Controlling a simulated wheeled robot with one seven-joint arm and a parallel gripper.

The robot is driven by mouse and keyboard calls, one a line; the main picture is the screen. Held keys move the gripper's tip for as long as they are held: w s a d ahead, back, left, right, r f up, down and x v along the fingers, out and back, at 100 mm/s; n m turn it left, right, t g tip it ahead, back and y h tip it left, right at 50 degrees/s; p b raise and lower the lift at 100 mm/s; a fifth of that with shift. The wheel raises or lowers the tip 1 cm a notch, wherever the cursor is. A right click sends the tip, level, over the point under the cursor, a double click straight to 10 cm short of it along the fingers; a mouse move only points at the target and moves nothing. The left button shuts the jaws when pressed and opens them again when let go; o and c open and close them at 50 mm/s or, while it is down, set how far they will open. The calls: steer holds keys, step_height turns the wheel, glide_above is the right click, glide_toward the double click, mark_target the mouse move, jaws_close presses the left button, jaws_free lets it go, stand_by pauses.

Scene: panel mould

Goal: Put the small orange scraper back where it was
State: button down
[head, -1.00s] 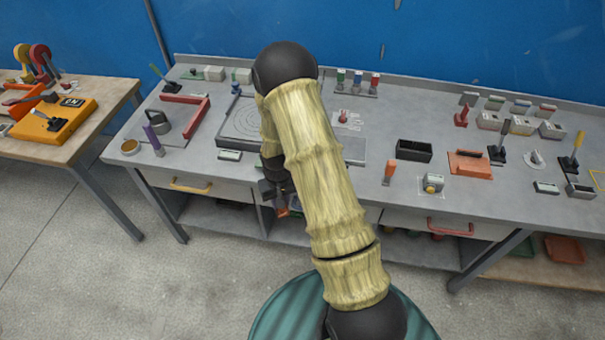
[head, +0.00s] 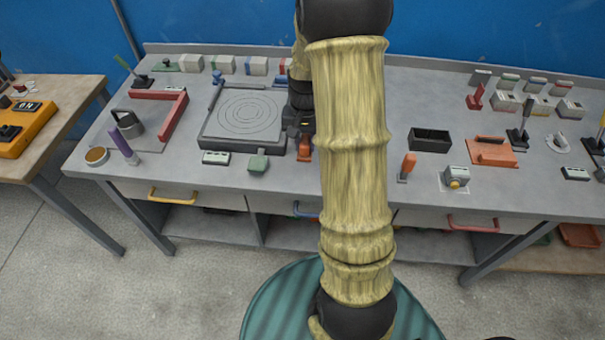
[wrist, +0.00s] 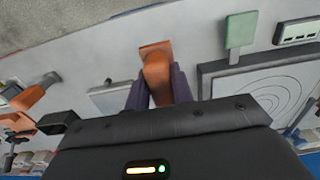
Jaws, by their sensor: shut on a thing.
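My gripper (head: 301,134) is shut on the small orange scraper (wrist: 155,72). In the wrist view the scraper sticks out between the two dark fingers, its flat end pointing away from my gripper. In the head view the scraper (head: 304,151) shows as a small orange piece below my gripper, near the right edge of the round-patterned mould plate (head: 245,112). I cannot tell whether it touches the bench. My arm hides the bench just to the right. A grey flat plate (wrist: 112,97) lies beside the scraper in the wrist view.
A green-headed tool (head: 258,163) and a small white box (head: 215,157) lie by the front edge.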

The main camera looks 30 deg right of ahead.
steer(key=shift+f, duration=0.1)
step_height(320, 180, down, 6)
steer(key=shift+f+p, duration=0.1)
steer(key=shift+p, duration=0.3)
steer(key=shift+f, duration=1.8)
steer(key=shift+f, duration=0.15)
steer(key=c, duration=1.2)
jaws_free()
